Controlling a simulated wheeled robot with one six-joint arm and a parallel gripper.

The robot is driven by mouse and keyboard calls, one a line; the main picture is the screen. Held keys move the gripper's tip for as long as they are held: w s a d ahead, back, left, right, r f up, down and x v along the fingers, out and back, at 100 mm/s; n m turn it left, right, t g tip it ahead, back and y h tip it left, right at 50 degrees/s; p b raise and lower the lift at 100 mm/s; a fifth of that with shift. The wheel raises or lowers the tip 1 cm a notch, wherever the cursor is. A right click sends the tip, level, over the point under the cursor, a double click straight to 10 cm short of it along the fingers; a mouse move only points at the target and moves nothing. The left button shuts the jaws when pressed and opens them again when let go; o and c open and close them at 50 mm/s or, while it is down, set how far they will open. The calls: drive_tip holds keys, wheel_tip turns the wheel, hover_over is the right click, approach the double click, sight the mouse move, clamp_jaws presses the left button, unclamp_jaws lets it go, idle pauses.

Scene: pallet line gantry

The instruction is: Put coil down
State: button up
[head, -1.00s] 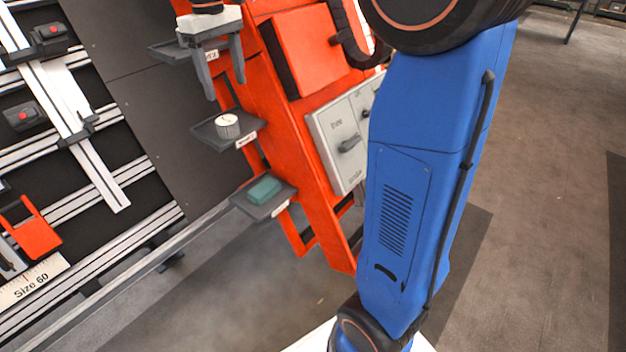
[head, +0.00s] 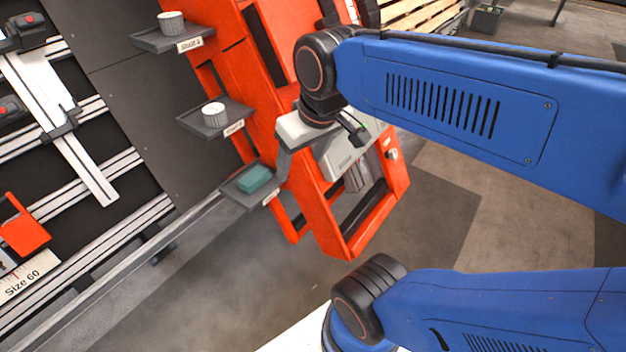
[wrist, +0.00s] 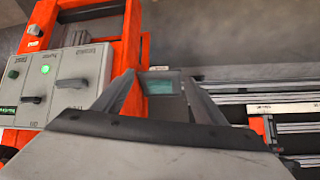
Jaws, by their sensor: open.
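A small white ribbed round piece (head: 171,23), which may be the coil, sits on the top grey shelf (head: 148,40). A similar white round piece (head: 213,114) stands on the middle shelf (head: 193,122). I cannot tell for certain which one is the coil. My gripper (head: 318,150) is open and empty, to the right of the lower shelves and in front of the orange frame. In the wrist view my gripper (wrist: 160,80) has its fingers spread, with the teal block (wrist: 158,86) showing in the gap beyond them.
The teal block also lies on the lowest shelf (head: 236,195) in the head view. The orange frame (head: 335,225) carries a grey switch panel (wrist: 75,72). Aluminium rails (head: 125,215) run along the left. Open floor (head: 225,270) lies below.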

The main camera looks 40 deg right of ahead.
drive_tip(key=shift+m+t, duration=0.3)
drive_tip(key=shift+t, duration=0.1)
drive_tip(key=s+f, duration=0.1)
drive_tip(key=f, duration=0.1)
drive_tip(key=s+f, duration=0.1)
drive_tip(key=s, duration=0.1)
drive_tip(key=shift+s+d+f, duration=0.15)
drive_tip(key=shift+d+f, duration=0.05)
drive_tip(key=shift+f, duration=0.15)
idle(0.6)
